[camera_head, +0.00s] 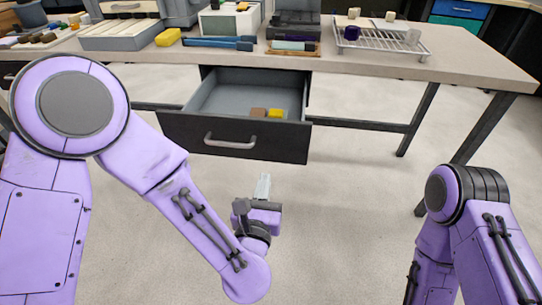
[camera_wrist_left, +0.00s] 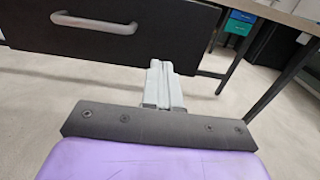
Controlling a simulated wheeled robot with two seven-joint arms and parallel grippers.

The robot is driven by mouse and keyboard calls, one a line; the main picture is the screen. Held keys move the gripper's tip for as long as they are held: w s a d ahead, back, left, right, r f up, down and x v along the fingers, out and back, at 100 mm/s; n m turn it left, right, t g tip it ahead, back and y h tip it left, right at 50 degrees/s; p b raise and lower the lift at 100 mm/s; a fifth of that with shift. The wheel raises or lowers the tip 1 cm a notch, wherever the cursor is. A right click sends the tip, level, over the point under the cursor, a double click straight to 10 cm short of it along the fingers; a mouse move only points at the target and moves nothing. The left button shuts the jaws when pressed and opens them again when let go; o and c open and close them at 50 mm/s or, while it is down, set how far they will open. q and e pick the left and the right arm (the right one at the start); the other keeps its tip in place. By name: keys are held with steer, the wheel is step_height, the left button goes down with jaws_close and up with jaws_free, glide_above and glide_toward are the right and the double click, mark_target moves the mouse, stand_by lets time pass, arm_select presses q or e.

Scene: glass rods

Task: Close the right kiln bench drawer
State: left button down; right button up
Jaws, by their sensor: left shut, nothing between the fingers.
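The drawer (camera_head: 233,135) under the bench is pulled well open in the head view. It has a dark front and a light bar handle (camera_head: 230,141). A brown block and a yellow block (camera_head: 277,113) lie inside it. My left gripper (camera_head: 263,183) is in front of and below the drawer front, near its right half. In the left wrist view, its shut, empty fingers (camera_wrist_left: 160,68) point toward the lower right part of the drawer front (camera_wrist_left: 160,38); I cannot tell whether they touch it. The handle (camera_wrist_left: 94,22) is to their left. My right gripper is out of view.
The bench top (camera_head: 460,70) carries a wire rack (camera_head: 380,42) at the right, and blue tools (camera_head: 217,43) and a yellow sponge (camera_head: 168,37) further left. A dark bench leg (camera_head: 418,119) stands right of the drawer. The floor before the drawer is clear.

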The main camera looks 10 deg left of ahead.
mark_target(272, 143)
arm_select(q)
steer(key=w, duration=1.1)
steer(key=shift+d+p, duration=0.15)
steer(key=shift+p, duration=0.15)
steer(key=shift+w, duration=0.15)
